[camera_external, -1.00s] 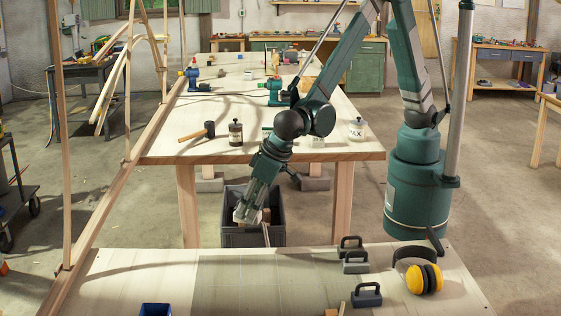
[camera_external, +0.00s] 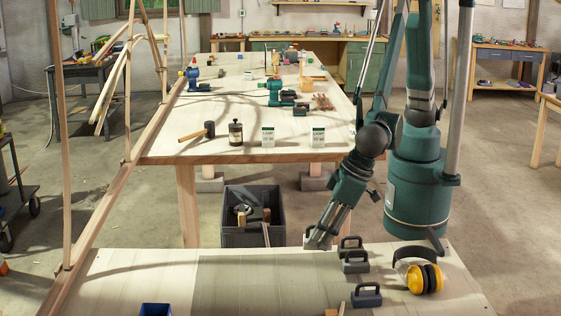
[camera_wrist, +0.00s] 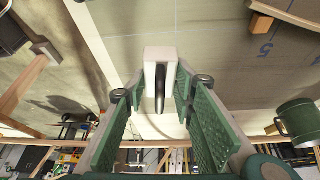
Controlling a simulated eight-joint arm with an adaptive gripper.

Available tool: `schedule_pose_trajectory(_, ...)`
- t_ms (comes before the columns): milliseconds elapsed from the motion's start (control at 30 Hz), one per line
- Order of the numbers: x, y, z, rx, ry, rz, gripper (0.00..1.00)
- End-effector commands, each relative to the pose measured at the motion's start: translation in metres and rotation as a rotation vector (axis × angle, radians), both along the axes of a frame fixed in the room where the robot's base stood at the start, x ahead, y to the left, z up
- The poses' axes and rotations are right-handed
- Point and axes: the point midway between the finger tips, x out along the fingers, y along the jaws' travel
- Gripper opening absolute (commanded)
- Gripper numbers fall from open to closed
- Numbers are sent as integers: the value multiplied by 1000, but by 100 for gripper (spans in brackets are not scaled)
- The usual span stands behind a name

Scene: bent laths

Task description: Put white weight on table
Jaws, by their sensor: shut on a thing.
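The white weight (camera_wrist: 160,57) is a pale block with a dark slot, seen close up in the wrist view between my two green fingers. My gripper (camera_wrist: 158,92) is shut on it. In the outside view my gripper (camera_external: 319,238) points down near the back edge of the near table (camera_external: 150,280), just left of the grey weights. The pale weight (camera_external: 310,237) shows partly there at the fingertips. The gap between weight and tabletop cannot be told.
Several dark grey handled weights (camera_external: 366,296) stand on the near table, close right of my gripper. Yellow earmuffs (camera_external: 424,278) lie further right. A grey crate (camera_external: 252,238) with tools stands on the floor behind. The table's middle and left are largely clear.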

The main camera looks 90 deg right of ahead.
Motion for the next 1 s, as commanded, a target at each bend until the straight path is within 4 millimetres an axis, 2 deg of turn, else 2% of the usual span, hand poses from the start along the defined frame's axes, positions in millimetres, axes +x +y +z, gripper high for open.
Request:
schedule_pose_trajectory(33,-12,7,1,0,-1,12,0)
schedule_pose_trajectory(300,-70,35,0,0,-2,66,0)
schedule_pose_trajectory(500,-101,49,0,0,-4,94,0)
schedule_pose_trajectory(700,-117,55,0,1,-5,108,0)
schedule_pose_trajectory(1000,-121,56,0,2,-5,110,0)
